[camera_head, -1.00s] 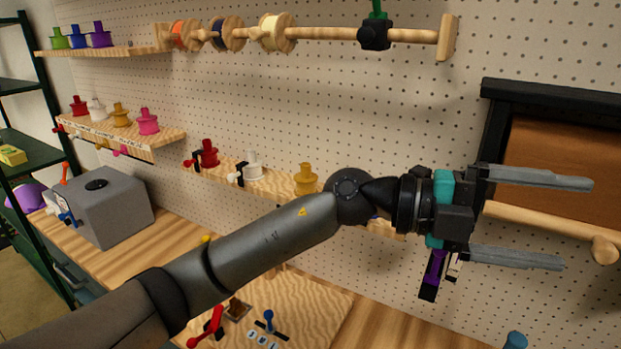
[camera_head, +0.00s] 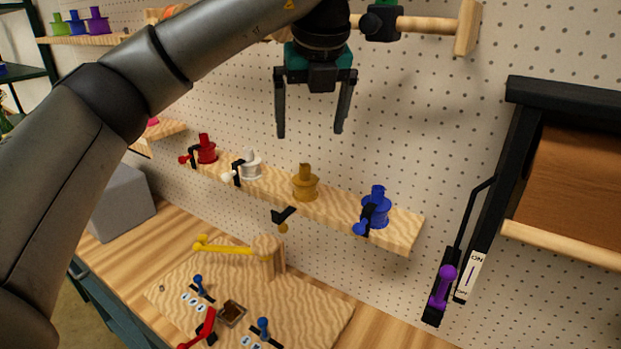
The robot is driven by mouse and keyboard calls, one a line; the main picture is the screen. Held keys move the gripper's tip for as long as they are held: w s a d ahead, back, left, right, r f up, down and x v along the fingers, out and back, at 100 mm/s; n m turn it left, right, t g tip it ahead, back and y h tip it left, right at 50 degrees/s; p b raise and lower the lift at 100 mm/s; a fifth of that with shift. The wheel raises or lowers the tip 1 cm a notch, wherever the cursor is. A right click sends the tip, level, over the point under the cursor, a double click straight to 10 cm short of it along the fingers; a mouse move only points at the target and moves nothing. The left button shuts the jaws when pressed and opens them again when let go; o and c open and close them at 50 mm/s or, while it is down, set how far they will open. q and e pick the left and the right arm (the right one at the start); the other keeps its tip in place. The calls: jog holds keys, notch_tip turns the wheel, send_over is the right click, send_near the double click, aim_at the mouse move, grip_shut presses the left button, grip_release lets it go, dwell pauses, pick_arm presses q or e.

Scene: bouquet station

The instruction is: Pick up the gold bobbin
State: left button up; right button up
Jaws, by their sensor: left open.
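The gold bobbin (camera_head: 305,183) stands upright on a small wooden shelf (camera_head: 402,234) on the pegboard, between a white bobbin (camera_head: 250,164) and a blue bobbin (camera_head: 376,208). My left gripper (camera_head: 310,132) points down with its two fingers apart and nothing between them. In the picture its fingertips are just above the gold bobbin, and a gap shows between them and its top. A black lever with a gold knob (camera_head: 283,228) hangs below the shelf edge near the gold bobbin. My right gripper is not in view.
A red bobbin (camera_head: 206,149) stands at the shelf's left end. Black levers cross in front of the red, white and blue bobbins. A wooden rail (camera_head: 422,24) runs above, beside my wrist. A wooden board (camera_head: 310,305) with levers lies on the bench below.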

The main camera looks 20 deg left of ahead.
aim_at(306, 174)
pick_arm(q)
jog(key=x, duration=0.3)
jog(key=p+x, duration=0.1)
jog(key=x, duration=0.5)
jog(key=shift+w+p, duration=0.35)
jog(key=shift+w, duration=0.1)
jog(key=shift+a+f, duration=0.15)
jog(key=shift+f, duration=0.4)
jog(key=p+x, duration=0.1)
jog(key=x, duration=0.1)
jog(key=p+x, duration=0.1)
jog(key=x, duration=0.1)
jog(key=shift+w+a, duration=0.1)
jog(key=shift+w, duration=0.2)
jog(key=shift+w+a+f, duration=0.1)
jog(key=shift+w+f, duration=0.05)
jog(key=shift+f, duration=0.3)
jog(key=c, duration=1.4)
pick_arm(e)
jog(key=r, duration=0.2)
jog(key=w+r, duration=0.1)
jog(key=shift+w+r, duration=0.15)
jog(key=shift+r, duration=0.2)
pick_arm(q)
jog(key=shift+r, duration=0.1)
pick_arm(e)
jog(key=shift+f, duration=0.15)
